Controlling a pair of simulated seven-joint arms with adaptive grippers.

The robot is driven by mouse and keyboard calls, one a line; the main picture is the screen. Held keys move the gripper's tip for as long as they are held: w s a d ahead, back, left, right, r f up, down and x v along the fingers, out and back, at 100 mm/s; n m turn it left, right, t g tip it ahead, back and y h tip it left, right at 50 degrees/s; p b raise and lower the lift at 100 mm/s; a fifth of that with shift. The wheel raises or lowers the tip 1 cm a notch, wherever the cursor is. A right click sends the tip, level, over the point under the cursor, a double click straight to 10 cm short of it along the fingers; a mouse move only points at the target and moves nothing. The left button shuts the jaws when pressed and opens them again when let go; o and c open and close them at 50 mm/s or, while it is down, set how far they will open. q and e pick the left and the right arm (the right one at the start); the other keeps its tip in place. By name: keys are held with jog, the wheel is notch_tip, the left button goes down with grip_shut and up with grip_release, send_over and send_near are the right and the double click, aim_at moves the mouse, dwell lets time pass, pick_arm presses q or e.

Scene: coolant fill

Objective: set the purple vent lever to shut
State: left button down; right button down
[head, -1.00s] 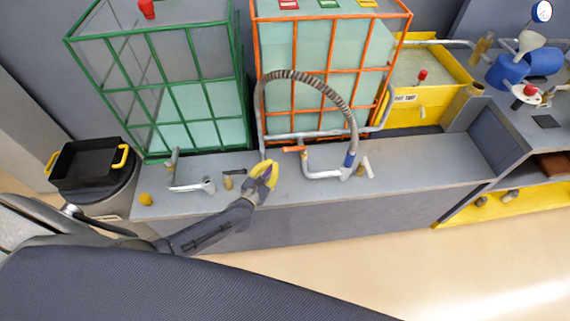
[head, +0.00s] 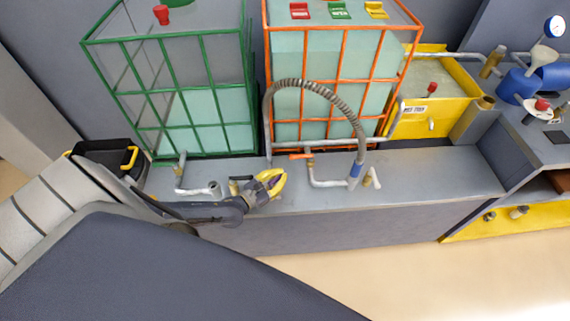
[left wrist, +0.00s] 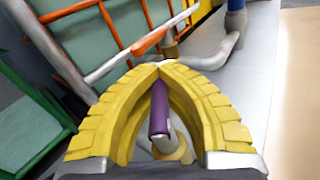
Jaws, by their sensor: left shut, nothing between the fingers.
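The purple vent lever (left wrist: 159,108) shows in the left wrist view as a short purple bar above a tan fitting (left wrist: 178,150). It appears in the gap framed by my curved yellow fingers, and nothing is gripped. My left gripper (left wrist: 160,68) is shut, its fingertips meeting just past the lever's far end. Whether a finger touches the lever I cannot tell. In the head view my left gripper (head: 275,182) is low over the grey bench, right of a brass fitting (head: 236,187). The lever's purple is not distinguishable there. My right gripper is not in view.
A green-framed tank (head: 205,105) and an orange-framed tank (head: 322,100) stand behind the bench (head: 420,178). An orange-handled valve (head: 302,156) and a pipe with a ribbed hose (head: 357,135) stand right of my gripper. The bench's right part is clear.

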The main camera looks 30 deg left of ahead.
pick_arm(q)
jog(key=shift+w+r, duration=0.15)
jog(key=shift+r, duration=0.15)
jog(key=c, duration=1.3)
grip_release()
jog(key=shift+f, duration=0.2)
jog(key=shift+c, duration=0.2)
jog(key=shift+v, duration=6.1)
